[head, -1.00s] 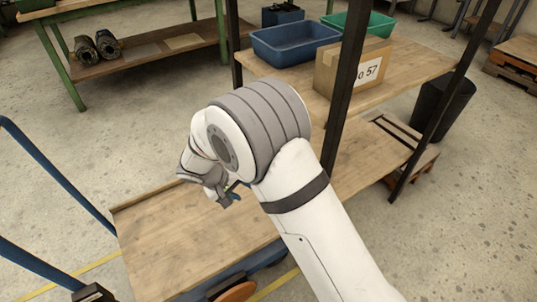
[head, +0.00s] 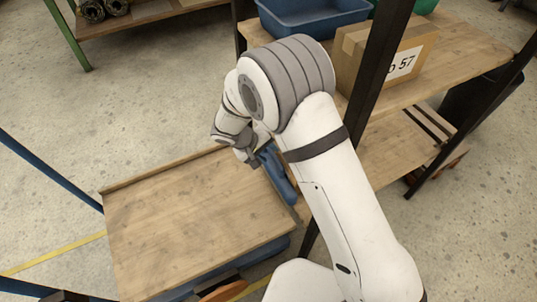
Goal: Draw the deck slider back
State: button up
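The wooden deck (head: 195,215) lies flat on the blue trolley (head: 255,262), with a raised lip along its far edge. My gripper (head: 255,161) is bent down over the deck's far right corner, beside a blue part (head: 277,178) at the deck's right end. My wrist and forearm cover part of this area. The fingertips are small and partly hidden, so I cannot tell whether they touch the blue part or are open or shut. No separate slider shows clearly.
A dark-framed shelf stands to the right, with a cardboard box (head: 405,62) and a blue bin (head: 310,16) on its wooden top (head: 460,62). Its dark post (head: 378,75) stands close to my arm. Blue rails (head: 45,168) are at left. The floor beyond the deck is clear.

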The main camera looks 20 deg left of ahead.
aim_at(273, 164)
jog(key=shift+x, duration=1.2)
grip_shut()
jog(key=shift+a, duration=0.2)
jog(key=shift+s+d, duration=0.1)
